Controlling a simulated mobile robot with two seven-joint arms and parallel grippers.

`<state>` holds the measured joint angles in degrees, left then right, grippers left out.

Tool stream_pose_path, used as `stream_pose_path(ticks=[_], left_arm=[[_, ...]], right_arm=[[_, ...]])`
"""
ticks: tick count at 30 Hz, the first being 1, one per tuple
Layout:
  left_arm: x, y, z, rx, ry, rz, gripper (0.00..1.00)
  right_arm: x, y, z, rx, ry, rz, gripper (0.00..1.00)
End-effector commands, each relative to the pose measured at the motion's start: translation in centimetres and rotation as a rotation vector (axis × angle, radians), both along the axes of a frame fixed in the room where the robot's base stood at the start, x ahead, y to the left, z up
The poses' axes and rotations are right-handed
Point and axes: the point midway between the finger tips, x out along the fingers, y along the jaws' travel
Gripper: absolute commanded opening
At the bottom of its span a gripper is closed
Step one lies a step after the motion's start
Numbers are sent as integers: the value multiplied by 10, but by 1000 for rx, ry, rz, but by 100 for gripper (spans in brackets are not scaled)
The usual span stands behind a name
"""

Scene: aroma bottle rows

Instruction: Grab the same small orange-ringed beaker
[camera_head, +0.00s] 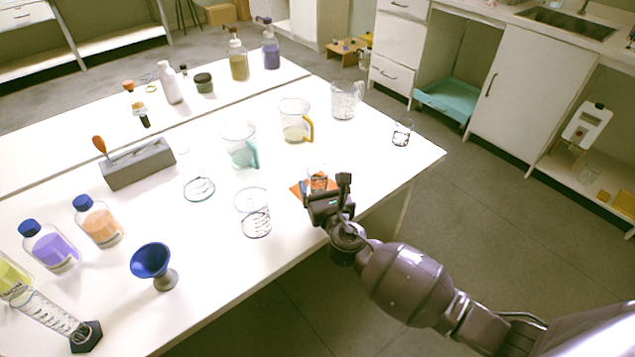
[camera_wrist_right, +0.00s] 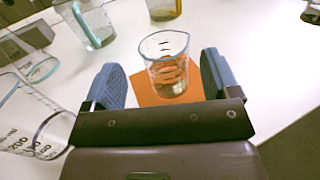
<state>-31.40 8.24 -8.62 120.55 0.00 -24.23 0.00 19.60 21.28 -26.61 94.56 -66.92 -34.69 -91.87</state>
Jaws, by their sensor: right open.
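A small clear beaker (camera_head: 318,177) stands upright on an orange square mat (camera_head: 297,190) near the table's right front edge. In the right wrist view the beaker (camera_wrist_right: 164,48) shows dark markings and a pale bluish rim; orange shows through its lower glass, and I cannot make out a separate orange ring. My right gripper (camera_head: 327,192) is open at the near side of the beaker. In the right wrist view its two blue finger pads (camera_wrist_right: 162,75) are spread apart, with the beaker ahead between them and not clasped. My left gripper is not in view.
A larger clear beaker (camera_head: 253,222) stands left of the mat, close to my right gripper. Jugs with a teal handle (camera_head: 240,150) and a yellow handle (camera_head: 296,125) stand behind. Another small beaker (camera_head: 402,134) stands near the right corner. The table between these is bare.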

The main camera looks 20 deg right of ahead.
Motion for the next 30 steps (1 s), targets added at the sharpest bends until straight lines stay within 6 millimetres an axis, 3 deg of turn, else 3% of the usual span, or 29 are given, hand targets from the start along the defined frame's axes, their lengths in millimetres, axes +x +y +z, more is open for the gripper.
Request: stream_pose_path(ticks=[5, 15, 25, 30], left_arm=[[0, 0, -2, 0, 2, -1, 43], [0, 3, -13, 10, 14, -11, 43], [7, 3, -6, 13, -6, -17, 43], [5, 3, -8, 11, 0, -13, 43]], right_arm=[[10, -1, -2, 1, 1, 0, 82], [50, -6, -7, 2, 3, 0, 82], [57, -7, -4, 3, 1, 0, 82], [56, -7, -4, 3, 1, 0, 57]])
